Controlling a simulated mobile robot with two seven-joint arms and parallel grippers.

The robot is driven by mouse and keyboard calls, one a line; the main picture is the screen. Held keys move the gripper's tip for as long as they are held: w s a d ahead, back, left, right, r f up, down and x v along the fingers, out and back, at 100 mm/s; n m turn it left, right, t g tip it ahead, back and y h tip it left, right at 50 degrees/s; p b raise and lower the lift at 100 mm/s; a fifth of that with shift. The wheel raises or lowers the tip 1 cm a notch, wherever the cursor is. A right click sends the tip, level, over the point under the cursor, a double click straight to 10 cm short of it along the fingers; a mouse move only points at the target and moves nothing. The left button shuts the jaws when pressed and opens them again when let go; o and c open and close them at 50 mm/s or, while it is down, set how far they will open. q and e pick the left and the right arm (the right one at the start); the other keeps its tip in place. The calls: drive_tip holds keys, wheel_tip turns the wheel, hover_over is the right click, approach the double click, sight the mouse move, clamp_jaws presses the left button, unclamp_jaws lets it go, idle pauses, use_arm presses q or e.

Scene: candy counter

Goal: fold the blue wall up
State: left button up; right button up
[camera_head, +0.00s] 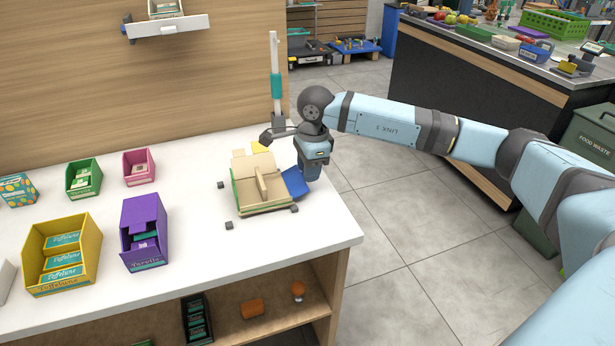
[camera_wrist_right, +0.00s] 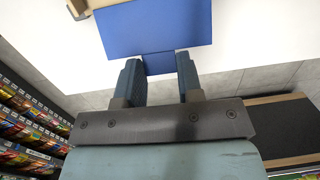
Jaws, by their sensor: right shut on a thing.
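The blue wall (camera_head: 296,184) is a flat blue panel at the right side of a small tan carton (camera_head: 262,208) with a green edge. It leans outward at a slant. Tan flaps and a divider stand up from the carton. My right gripper (camera_head: 308,172) is over the counter's right end, shut on the blue wall. In the right wrist view the blue wall (camera_wrist_right: 160,27) fills the top middle, and its narrow near part lies between the two fingers of my right gripper (camera_wrist_right: 158,66). My left gripper is not in view.
Small dark blocks (camera_head: 229,225) sit around the carton on the white counter (camera_head: 190,245). A purple box (camera_head: 134,215), a yellow box (camera_head: 40,240) and smaller boxes stand to the left. The counter ends just right of my gripper, above grey floor.

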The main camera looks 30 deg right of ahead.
drive_tip(key=shift+r, duration=0.1)
drive_tip(key=shift+w+a+r+p, duration=0.1)
drive_tip(key=shift+a+r+p, duration=0.15)
drive_tip(key=shift+r+p, duration=0.1)
drive_tip(key=shift+a+r, duration=0.4)
drive_tip(key=shift+a, duration=0.1)
drive_tip(key=o, duration=0.5)
drive_tip(key=shift+r, duration=0.1)
